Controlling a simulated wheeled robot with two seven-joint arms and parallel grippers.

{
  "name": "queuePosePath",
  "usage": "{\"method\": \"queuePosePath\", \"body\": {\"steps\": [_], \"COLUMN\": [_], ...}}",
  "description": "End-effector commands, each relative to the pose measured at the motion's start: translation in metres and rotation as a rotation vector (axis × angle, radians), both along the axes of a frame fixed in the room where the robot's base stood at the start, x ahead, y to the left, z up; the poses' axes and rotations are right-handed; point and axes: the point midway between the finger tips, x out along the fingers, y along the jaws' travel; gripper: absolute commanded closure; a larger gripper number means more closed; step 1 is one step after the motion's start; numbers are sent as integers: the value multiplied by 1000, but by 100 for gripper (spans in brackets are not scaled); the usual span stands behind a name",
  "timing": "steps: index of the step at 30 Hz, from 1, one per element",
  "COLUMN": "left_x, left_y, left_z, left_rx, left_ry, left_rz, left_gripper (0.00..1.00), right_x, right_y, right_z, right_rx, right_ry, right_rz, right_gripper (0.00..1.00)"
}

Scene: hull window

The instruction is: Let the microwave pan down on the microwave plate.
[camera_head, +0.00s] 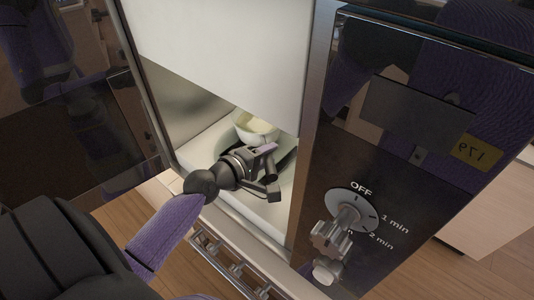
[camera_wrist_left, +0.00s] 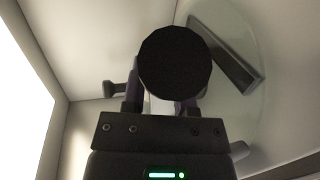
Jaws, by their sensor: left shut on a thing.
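The microwave pan (camera_head: 256,127) looks like a pale, rounded bowl with a cream-yellow inside. It is in the open microwave cavity, just behind my left gripper (camera_head: 266,172). The gripper is inside the cavity and shut on the pan, though the grip itself is partly hidden. In the left wrist view a black round end (camera_wrist_left: 175,65) sits between the fingers and hides what lies beyond it. The microwave plate is a clear glass disc (camera_wrist_left: 246,112) at the right of that view. I cannot tell whether the pan touches it. My right gripper is not seen.
The white microwave door or front panel (camera_head: 220,45) hangs above the cavity opening. A dark control panel with a timer dial (camera_head: 352,207) stands to the right. A metal rack or rail (camera_head: 235,268) runs below the opening. The cavity walls (camera_wrist_left: 100,45) are close around the gripper.

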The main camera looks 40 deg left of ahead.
Motion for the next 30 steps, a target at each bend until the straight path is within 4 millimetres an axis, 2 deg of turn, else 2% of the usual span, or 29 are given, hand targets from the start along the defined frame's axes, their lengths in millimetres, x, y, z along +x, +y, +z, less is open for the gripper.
{"method": "queuePosePath", "body": {"steps": [27, 28, 30], "left_x": [1, 1, 0], "left_y": [0, 0, 0], "left_z": [-2, -2, -2], "left_rx": [3, 3, 2], "left_ry": [-6, -6, -4], "left_rz": [1, 1, 0], "left_gripper": [100, 58, 43], "right_x": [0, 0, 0], "right_y": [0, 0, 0], "right_z": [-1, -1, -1], "right_rx": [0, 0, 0], "right_ry": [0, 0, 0], "right_rz": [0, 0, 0], "right_gripper": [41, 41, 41]}}
